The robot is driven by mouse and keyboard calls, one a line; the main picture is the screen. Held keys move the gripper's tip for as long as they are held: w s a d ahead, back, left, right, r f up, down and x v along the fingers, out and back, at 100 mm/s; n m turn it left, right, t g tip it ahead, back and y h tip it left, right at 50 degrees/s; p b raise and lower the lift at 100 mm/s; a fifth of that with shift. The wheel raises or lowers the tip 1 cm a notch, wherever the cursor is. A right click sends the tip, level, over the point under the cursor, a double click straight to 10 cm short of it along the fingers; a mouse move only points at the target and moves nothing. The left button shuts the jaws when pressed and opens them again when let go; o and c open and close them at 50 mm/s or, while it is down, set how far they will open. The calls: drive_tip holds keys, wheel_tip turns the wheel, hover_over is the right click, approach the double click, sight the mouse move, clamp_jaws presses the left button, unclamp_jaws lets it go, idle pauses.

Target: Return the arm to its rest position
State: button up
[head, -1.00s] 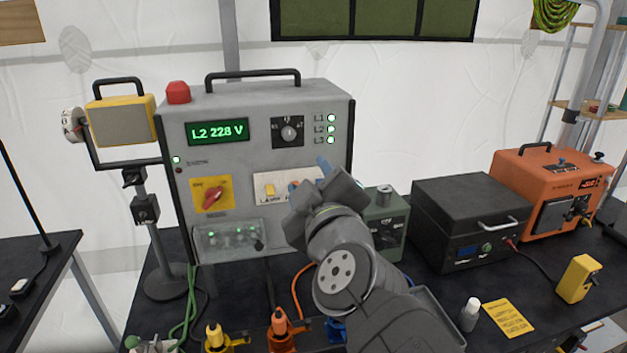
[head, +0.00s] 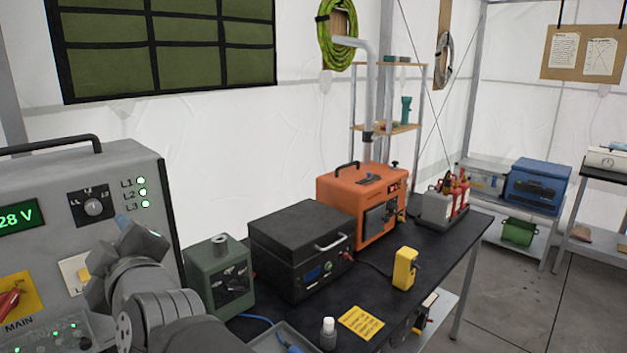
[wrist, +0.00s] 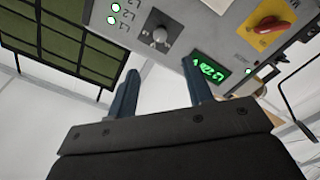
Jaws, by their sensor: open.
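My arm reaches up from the bottom left of the head view, in front of the grey power panel (head: 110,185). My gripper (wrist: 160,88) shows in the wrist view with its two blue fingers apart and nothing between them. In the head view, its fingertips are mostly hidden behind my wrist. The three lamps L1 to L3 are lit green. The gripper is close to the panel; I cannot tell whether it touches.
On the black table (head: 455,245) stand a green box (head: 212,275), a black case (head: 290,250), an orange unit (head: 352,210) and a yellow handheld device (head: 404,268). Shelves stand behind.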

approach(95, 209)
drive_tip(key=shift+x, duration=2.55)
drive_tip(key=shift+s, duration=0.1)
drive_tip(key=v, duration=1.4)
drive_tip(key=x, duration=1.6)
drive_tip(key=shift+w+a+f, duration=0.1)
drive_tip(key=shift+w+a, duration=0.15)
drive_tip(key=shift+w, duration=0.1)
drive_tip(key=shift+w+a, duration=0.2)
drive_tip(key=m, duration=0.5)
